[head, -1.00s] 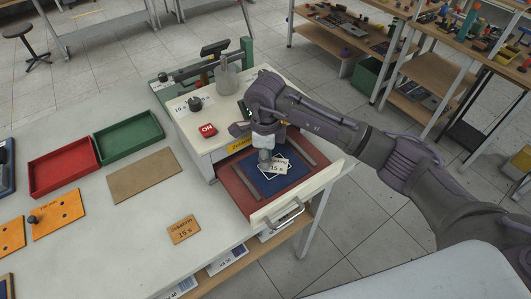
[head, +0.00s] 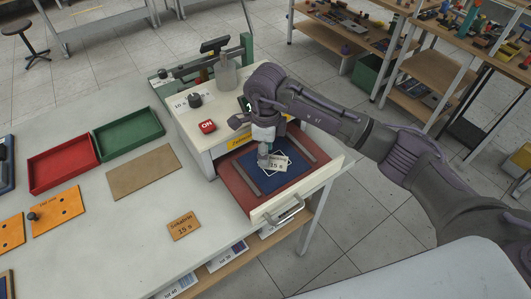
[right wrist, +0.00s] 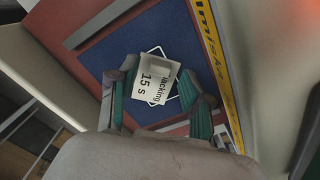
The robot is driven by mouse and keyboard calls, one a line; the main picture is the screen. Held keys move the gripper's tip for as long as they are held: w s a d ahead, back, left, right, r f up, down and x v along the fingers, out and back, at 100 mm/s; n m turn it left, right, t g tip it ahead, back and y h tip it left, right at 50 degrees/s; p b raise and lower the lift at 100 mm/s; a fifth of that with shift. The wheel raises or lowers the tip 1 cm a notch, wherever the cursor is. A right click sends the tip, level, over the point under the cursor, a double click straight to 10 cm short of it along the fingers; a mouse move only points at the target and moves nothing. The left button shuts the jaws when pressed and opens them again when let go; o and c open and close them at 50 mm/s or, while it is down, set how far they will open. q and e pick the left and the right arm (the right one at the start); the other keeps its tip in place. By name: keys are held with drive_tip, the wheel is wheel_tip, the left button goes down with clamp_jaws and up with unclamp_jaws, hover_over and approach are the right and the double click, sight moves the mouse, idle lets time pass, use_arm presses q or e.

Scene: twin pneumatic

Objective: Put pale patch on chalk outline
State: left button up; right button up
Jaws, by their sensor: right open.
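The pale patch (head: 276,164) is a small white card printed with "15 s" and, in part, "Backing". It lies on the blue mat (head: 262,184) in the open drawer. In the right wrist view the patch (right wrist: 154,86) overlaps a thin white chalk outline (right wrist: 181,97), whose edges show beyond it, and sits turned against it. My right gripper (head: 263,160) is low over the mat at the patch's left edge. In the right wrist view its open fingers (right wrist: 160,88) stand either side of the patch. My left gripper is out of view.

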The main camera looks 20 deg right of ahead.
wheel_tip(320, 180, up, 11)
drive_tip(key=b, duration=0.3)
drive_tip(key=shift+f, duration=0.1)
